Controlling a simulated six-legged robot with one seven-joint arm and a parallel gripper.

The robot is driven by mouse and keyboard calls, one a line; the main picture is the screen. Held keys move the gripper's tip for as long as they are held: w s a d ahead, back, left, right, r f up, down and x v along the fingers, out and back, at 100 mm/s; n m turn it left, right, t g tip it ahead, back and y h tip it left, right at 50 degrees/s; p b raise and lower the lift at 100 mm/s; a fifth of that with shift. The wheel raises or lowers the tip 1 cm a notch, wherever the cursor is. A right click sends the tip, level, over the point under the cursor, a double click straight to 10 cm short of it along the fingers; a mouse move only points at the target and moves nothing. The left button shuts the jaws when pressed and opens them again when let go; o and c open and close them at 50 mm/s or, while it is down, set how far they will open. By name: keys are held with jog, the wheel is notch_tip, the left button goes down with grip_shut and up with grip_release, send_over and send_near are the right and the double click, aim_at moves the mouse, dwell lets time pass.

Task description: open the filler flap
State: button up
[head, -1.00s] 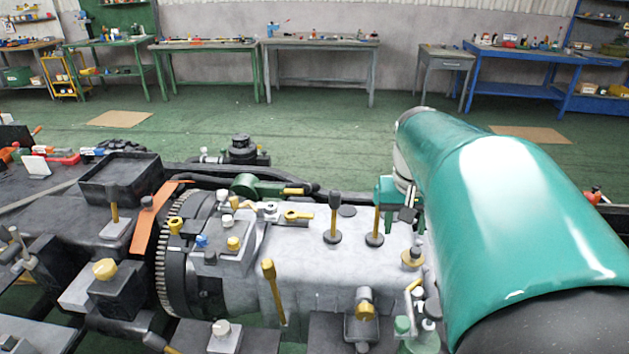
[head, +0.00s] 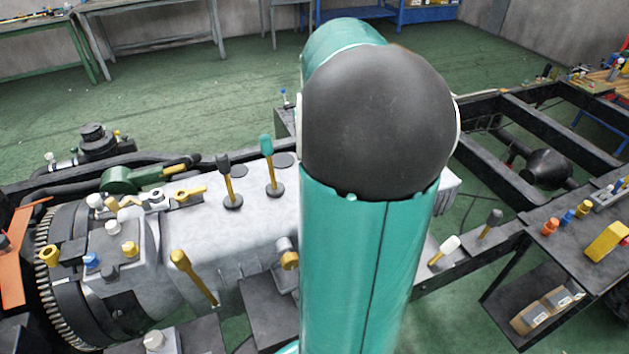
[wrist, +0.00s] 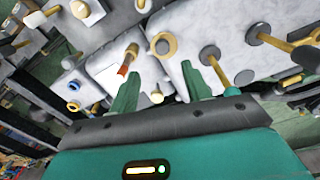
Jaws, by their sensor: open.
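I cannot tell for certain which part is the filler flap. The pale grey gearbox housing (head: 245,232) lies left of my arm in the head view and fills the top of the wrist view (wrist: 185,80). In the wrist view my gripper (wrist: 158,70) is open, its two green fingers apart over the housing, with nothing held between them. A brass ring-shaped fitting (wrist: 163,45) lies beyond the gap. An orange-brown handle (wrist: 128,60) stands near the left finger. In the head view my own arm hides my gripper and part of the housing.
Levers with black round bases (head: 232,202) stand on the housing, close to the right finger in the wrist view (wrist: 215,75). A toothed ring (head: 58,280) is at left. The black chassis frame (head: 545,125) and a parts bench (head: 575,240) are at right. Green floor lies behind.

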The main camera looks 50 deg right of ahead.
jog(key=f, duration=0.1)
jog(key=w+f, duration=0.1)
jog(key=f, duration=0.1)
jog(key=shift+w+d+f, duration=0.1)
jog(key=shift+w+d, duration=0.15)
jog(key=shift+d, duration=0.15)
jog(key=f, duration=0.1)
jog(key=s+f, duration=0.1)
jog(key=shift+s+a+f, duration=0.3)
jog(key=shift+a, duration=0.05)
jog(key=f, duration=0.4)
jog(key=shift+w+d, duration=0.1)
jog(key=shift+w, duration=0.3)
jog(key=shift+s+f, duration=0.2)
jog(key=shift+f, duration=0.05)
jog(key=shift+w+f, duration=0.3)
jog(key=shift+w, duration=0.1)
jog(key=shift+s+r, duration=0.1)
jog(key=shift+s, duration=0.15)
jog(key=shift+w+d, duration=0.1)
jog(key=shift+c, duration=0.2)
jog(key=shift+w, duration=0.1)
jog(key=c, duration=0.4)
grip_shut()
